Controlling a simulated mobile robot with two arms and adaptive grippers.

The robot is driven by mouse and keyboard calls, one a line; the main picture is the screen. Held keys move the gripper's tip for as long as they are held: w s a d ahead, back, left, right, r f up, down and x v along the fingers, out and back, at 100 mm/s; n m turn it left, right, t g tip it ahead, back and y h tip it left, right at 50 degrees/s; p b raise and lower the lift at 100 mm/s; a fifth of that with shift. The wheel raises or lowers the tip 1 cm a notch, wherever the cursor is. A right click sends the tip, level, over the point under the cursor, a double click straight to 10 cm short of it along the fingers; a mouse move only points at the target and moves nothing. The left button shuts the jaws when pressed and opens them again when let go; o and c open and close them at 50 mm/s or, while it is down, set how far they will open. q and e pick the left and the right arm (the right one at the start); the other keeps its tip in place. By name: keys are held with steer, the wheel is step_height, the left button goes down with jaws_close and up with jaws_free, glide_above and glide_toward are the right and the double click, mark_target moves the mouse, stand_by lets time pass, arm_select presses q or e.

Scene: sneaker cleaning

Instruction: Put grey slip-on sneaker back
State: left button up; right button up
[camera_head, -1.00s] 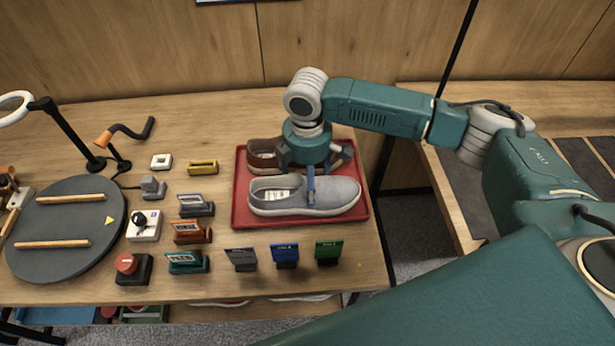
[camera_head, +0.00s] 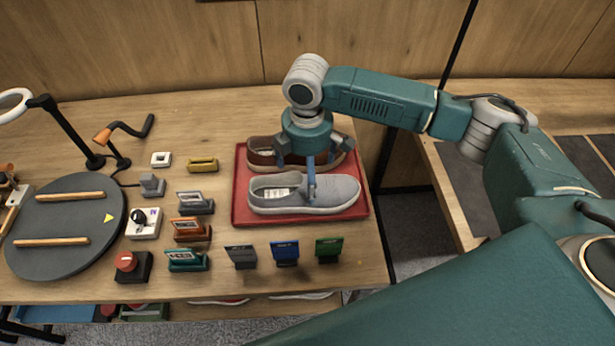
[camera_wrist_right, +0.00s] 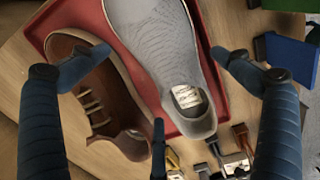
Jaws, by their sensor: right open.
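The grey slip-on sneaker (camera_head: 330,194) lies upright on the red tray (camera_head: 240,208), with its toe to the right. It also shows in the right wrist view (camera_wrist_right: 165,45). A brown shoe (camera_head: 262,148) sits behind it on the same tray, partly hidden by my right gripper. My right gripper (camera_head: 308,170) is over the tray, pointing down above the two shoes. In the right wrist view its fingers (camera_wrist_right: 160,75) are spread wide, with nothing clamped between them. My left gripper is in no view.
A row of small coloured label blocks (camera_head: 285,253) stands in front of the tray. Bare wood lies behind the tray.

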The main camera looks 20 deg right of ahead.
step_height(320, 180, up, 10)
steer(key=b, duration=0.1)
steer(key=shift+s+b, duration=0.15)
steer(key=shift+b, duration=0.2)
steer(key=shift+a, duration=0.1)
